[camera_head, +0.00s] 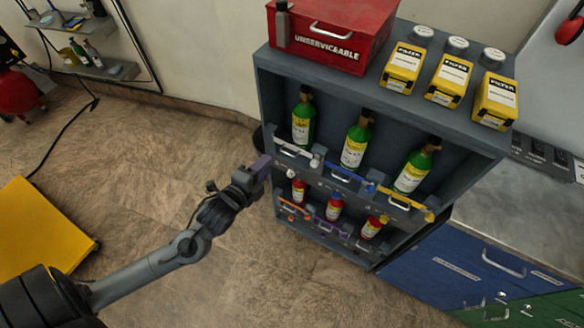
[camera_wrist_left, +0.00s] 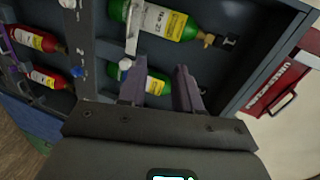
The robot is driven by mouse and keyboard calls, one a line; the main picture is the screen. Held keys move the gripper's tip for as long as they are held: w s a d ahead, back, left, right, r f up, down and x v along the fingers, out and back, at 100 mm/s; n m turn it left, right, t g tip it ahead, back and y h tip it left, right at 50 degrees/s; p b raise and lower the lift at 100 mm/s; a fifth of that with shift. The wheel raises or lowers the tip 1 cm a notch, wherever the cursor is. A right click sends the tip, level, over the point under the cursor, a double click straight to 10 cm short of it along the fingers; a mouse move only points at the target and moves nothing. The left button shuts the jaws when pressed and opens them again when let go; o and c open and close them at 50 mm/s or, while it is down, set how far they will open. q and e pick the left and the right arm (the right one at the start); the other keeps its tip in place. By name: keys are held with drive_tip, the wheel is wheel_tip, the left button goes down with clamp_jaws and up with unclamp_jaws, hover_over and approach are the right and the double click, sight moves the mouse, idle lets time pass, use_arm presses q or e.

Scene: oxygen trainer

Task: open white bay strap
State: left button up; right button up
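The white bay strap (camera_head: 294,151) lies across the front of the left upper bay of the grey rack, with a green bottle (camera_head: 303,118) standing behind it. In the left wrist view the strap (camera_wrist_left: 132,30) runs down the picture and a white knob (camera_wrist_left: 125,64) shows near its lower end. My left gripper (camera_head: 262,165) is just left of the strap in the head view. In the left wrist view its fingers (camera_wrist_left: 161,88) are apart, with nothing gripped between them; the left finger is close to the white knob. I cannot tell whether they touch. My right gripper is not in view.
A blue strap (camera_head: 350,179) and a yellow strap (camera_head: 407,204) cross the neighbouring bays. Small red bottles (camera_head: 334,207) stand in the lower row. A red box (camera_head: 328,33) and yellow filter boxes (camera_head: 449,79) stand on the rack.

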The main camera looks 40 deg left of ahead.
use_arm(q)
wheel_tip(320, 180, down, 8)
drive_tip(key=w+b, duration=0.2)
drive_tip(key=b, duration=0.5)
drive_tip(key=r+b+x, duration=0.1)
drive_tip(key=b+x, duration=0.1)
drive_tip(key=x, duration=0.8)
drive_tip(key=shift+w+a+f+m+t+b, duration=0.2)
drive_tip(key=shift+w+a+m+t+b, duration=0.15)
drive_tip(key=shift+w+a+m, duration=0.1)
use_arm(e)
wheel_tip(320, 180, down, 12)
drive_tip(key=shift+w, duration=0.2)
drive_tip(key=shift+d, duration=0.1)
use_arm(q)
clamp_jaws()
